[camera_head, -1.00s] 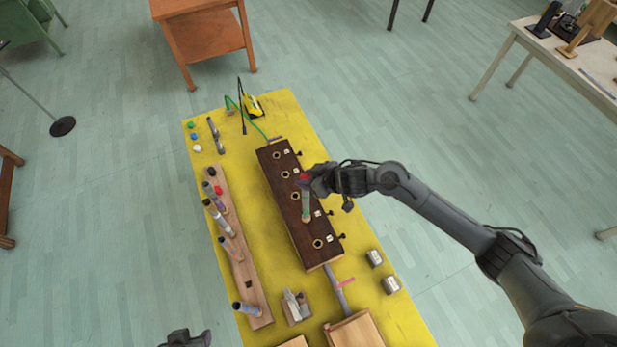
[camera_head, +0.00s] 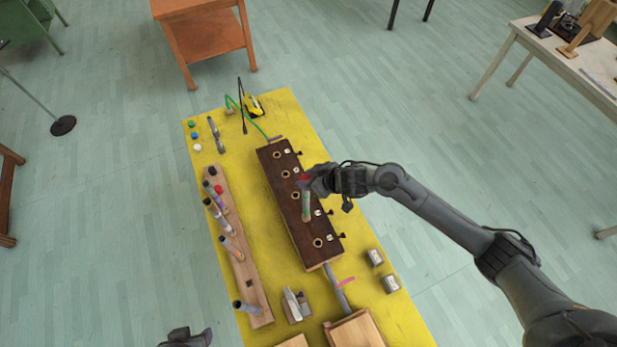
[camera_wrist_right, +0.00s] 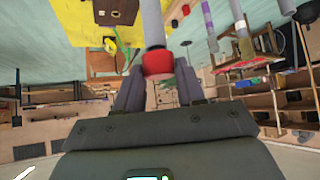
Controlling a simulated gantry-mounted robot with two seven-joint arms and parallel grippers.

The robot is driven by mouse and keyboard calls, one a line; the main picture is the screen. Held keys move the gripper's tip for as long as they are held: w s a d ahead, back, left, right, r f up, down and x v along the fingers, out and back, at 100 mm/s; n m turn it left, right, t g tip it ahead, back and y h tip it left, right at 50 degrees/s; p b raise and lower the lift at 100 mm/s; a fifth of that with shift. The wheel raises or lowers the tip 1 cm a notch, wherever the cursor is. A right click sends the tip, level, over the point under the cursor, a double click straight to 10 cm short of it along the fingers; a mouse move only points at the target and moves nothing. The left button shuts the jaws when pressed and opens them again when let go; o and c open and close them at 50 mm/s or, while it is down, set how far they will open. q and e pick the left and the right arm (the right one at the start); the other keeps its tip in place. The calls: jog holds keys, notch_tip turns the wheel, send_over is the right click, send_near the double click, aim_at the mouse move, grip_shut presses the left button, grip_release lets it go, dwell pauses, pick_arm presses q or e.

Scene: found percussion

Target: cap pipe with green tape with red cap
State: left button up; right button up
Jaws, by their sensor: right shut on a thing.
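The pipe with green tape (camera_head: 306,207) stands upright in a hole of the dark wooden box. My right gripper (camera_head: 308,182) is at its top end, shut on the red cap (camera_head: 304,177). In the right wrist view the red cap (camera_wrist_right: 157,62) sits between the two fingers, lined up with the end of a grey pipe (camera_wrist_right: 152,25) and seeming to touch it. How far the cap is over the pipe I cannot tell. My left gripper (camera_head: 187,338) is only partly in view at the bottom edge, away from the pipes.
The dark box (camera_head: 282,192) has several other open holes. A wooden rack (camera_head: 248,283) with several pipes stands to its left on the yellow table (camera_head: 375,318). Green, blue and white caps (camera_head: 194,136) lie at the far left corner. Two small metal blocks (camera_head: 374,258) lie at right.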

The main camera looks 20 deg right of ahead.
jog(key=shift+f+b, duration=0.6)
jog(key=shift+f, duration=0.8)
jog(key=o, duration=1.1)
jog(key=shift+s+r, duration=0.1)
jog(key=shift+r, duration=0.05)
jog(key=v, duration=1)
jog(key=shift+s+d+r, duration=0.15)
jog(key=shift+d+r, duration=0.05)
jog(key=shift+s+f, duration=0.1)
